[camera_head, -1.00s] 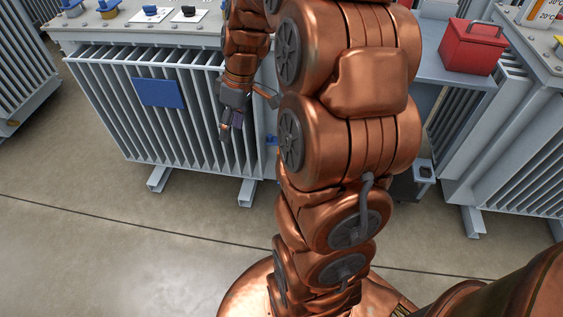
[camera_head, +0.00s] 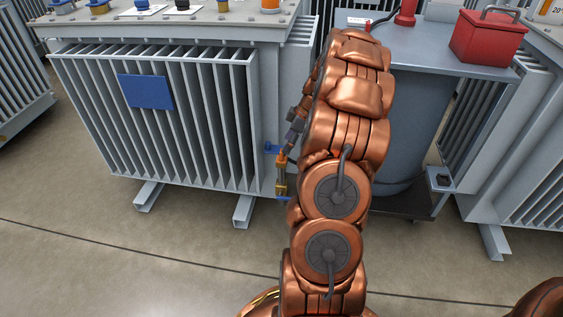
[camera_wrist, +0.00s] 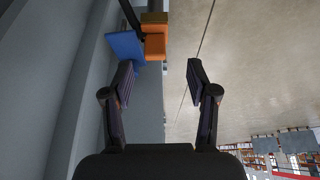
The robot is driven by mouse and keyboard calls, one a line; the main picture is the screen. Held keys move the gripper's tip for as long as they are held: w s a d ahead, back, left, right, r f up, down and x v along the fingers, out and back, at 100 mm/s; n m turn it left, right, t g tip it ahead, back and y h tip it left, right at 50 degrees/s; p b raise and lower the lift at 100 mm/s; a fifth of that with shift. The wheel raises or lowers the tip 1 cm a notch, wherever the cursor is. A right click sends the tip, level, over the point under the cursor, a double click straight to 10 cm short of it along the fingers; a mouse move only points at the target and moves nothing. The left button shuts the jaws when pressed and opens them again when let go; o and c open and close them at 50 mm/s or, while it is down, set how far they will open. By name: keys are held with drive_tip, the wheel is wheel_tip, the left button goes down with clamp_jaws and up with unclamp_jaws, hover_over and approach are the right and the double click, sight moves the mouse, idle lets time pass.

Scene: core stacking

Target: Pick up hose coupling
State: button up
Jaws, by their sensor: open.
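An orange and brass fitting, which looks like the hose coupling (camera_head: 281,175), is held upright by blue brackets at the right side of the grey transformer (camera_head: 262,85). In the wrist view the coupling (camera_wrist: 154,46) shows its orange end beside a blue bracket (camera_wrist: 124,46), just beyond my fingertips. My gripper (camera_head: 291,138) is small and partly hidden by my arm in the head view, close to the top of the coupling. In the wrist view my gripper (camera_wrist: 160,82) is open, with nothing between its fingers.
A grey table (camera_head: 420,50) at the right holds a red toolbox (camera_head: 488,37). A grey drum-like body (camera_head: 410,140) stands below it, just right of my arm. Another transformer (camera_head: 520,160) stands farther right. The concrete floor in front is clear.

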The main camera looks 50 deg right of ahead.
sight(282, 157)
drive_tip(key=shift+b+x, duration=1.1)
drive_tip(key=shift+x, duration=1.95)
drive_tip(key=shift+w+d, duration=0.15)
drive_tip(key=shift+c, duration=0.2)
clamp_jaws()
